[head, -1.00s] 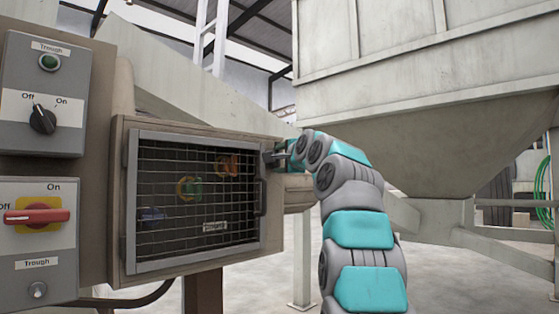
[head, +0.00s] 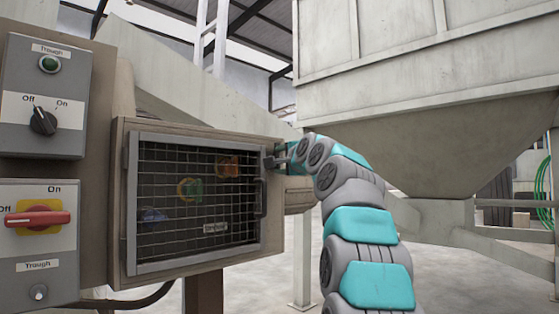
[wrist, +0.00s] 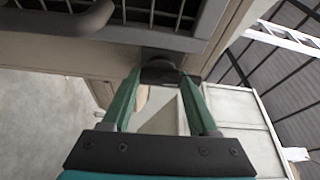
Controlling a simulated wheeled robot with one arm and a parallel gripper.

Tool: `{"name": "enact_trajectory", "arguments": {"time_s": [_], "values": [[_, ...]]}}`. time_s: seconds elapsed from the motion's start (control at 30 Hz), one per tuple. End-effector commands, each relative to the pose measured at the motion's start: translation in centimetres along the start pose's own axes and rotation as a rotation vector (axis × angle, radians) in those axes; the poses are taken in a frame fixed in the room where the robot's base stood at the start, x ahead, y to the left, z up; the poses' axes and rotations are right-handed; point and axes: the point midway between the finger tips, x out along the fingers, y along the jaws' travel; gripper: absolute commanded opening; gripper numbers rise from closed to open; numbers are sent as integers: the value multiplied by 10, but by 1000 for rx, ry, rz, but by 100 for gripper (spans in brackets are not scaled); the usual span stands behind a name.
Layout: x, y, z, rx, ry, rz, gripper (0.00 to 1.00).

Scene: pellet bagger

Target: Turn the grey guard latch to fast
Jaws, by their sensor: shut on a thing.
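The grey guard latch (head: 272,160) is at the upper right edge of the mesh guard (head: 195,200), on the frame of the box. In the wrist view the dark latch (wrist: 160,73) sits between the tips of my gripper (wrist: 158,80). My gripper is shut on it, with the two green fingers on either side. In the head view my gripper (head: 283,158) reaches the latch from the right, and its fingertips are too small there to make out. The guard lies flat against its frame. I cannot read any latch marking.
The guard's dark handle (head: 263,198) is on its right edge, below the latch; it also shows in the wrist view (wrist: 65,18). Switch panels with a black knob (head: 43,122) and a red handle (head: 37,218) are at left. A large hopper (head: 430,150) hangs at right.

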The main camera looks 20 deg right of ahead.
Motion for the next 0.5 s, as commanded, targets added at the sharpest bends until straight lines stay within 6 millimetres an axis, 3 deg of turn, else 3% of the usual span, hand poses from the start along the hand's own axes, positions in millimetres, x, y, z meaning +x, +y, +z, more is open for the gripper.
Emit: {"name": "enact_trajectory", "arguments": {"time_s": [0.5], "values": [[-1,6,2,-242,0,-108,4]]}}
